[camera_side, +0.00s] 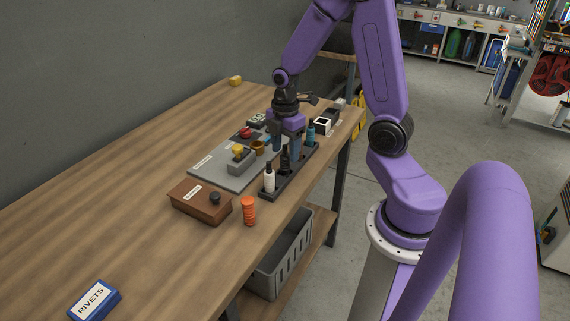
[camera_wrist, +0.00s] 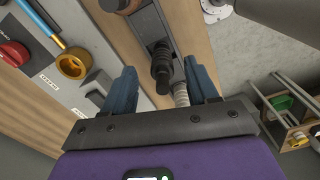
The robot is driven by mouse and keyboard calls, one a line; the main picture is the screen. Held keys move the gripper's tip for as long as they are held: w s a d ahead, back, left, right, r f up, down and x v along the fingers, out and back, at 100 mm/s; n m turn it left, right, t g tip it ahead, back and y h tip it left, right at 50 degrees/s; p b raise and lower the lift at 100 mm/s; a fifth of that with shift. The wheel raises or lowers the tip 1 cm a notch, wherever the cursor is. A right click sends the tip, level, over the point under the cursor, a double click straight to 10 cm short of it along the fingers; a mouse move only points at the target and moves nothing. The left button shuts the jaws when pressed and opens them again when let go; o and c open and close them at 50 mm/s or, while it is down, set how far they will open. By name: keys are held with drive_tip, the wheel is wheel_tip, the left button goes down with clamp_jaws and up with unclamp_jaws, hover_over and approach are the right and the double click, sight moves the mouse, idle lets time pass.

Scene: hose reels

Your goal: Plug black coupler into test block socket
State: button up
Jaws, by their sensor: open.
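The black coupler (camera_side: 285,161) stands upright in a dark rack (camera_side: 297,172), between a white coupler (camera_side: 269,178) and a blue one (camera_side: 311,133). My gripper (camera_side: 286,147) is open and pointing down over it. In the wrist view the black coupler (camera_wrist: 161,66) lies between the two spread blue fingers, with gaps on both sides; I see no grip on it. A grey panel (camera_side: 212,173) beside the rack carries a grey block (camera_side: 240,166) with a yellow top and a brass ring fitting (camera_side: 257,148), also in the wrist view (camera_wrist: 73,64). I cannot tell which is the test block socket.
A red knob (camera_side: 245,132) sits on the panel. A blue rivets box (camera_side: 94,300) lies front left. The left of the table is mostly clear.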

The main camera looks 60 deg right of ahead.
sight(285, 155)
drive_tip(key=shift+a+f, duration=0.15)
drive_tip(key=shift+f, duration=2.15)
clamp_jaws()
